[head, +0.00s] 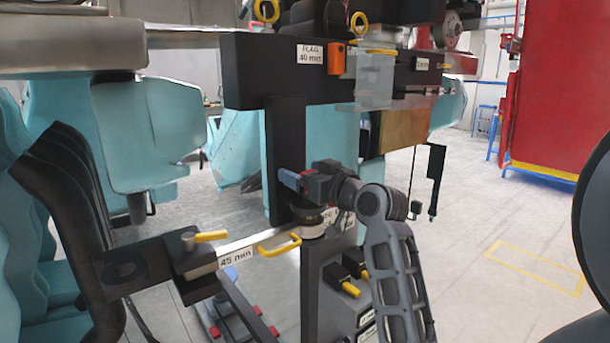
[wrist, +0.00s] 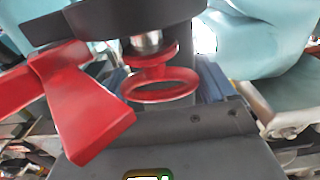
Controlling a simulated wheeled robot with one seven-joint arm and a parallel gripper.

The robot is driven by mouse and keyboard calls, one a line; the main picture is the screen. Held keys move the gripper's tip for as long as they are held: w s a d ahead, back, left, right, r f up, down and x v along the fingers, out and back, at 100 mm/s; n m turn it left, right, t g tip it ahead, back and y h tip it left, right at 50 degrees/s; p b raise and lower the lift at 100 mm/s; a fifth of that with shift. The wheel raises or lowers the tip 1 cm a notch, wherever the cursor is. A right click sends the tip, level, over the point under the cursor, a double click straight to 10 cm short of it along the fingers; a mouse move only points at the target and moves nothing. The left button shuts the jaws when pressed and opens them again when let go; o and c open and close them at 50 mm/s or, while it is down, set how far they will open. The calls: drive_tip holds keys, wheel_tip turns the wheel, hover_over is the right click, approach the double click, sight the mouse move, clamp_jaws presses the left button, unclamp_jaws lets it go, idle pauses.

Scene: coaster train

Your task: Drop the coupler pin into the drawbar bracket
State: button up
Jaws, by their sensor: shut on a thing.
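My gripper (head: 290,180) is shut at the end of the grey arm, beside a black upright post, and points left. It sits just above a round dark fitting on the bracket assembly (head: 312,230). In the wrist view, what looks like the coupler pin (wrist: 150,62) has a short silver shank, a red collar and a red ring. Its shank meets a dark block at the top of that view. A red angular part (wrist: 90,105) fills the left side. The exact grip contact and the drawbar bracket's hole are hidden or too small to tell.
A bar labelled 45 mm (head: 236,257) with yellow handles lies left of the fitting. A black block labelled FLAG 40 mm (head: 265,68) is above. Teal seats (head: 150,130) stand at the left. Open floor (head: 480,240) lies at the right, near a red cabinet (head: 555,90).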

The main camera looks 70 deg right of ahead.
drive_tip(key=shift+r+p, duration=3.35)
drive_tip(key=shift+r, duration=1)
drive_tip(key=shift+r+p, duration=0.3)
drive_tip(key=shift+r, duration=0.8)
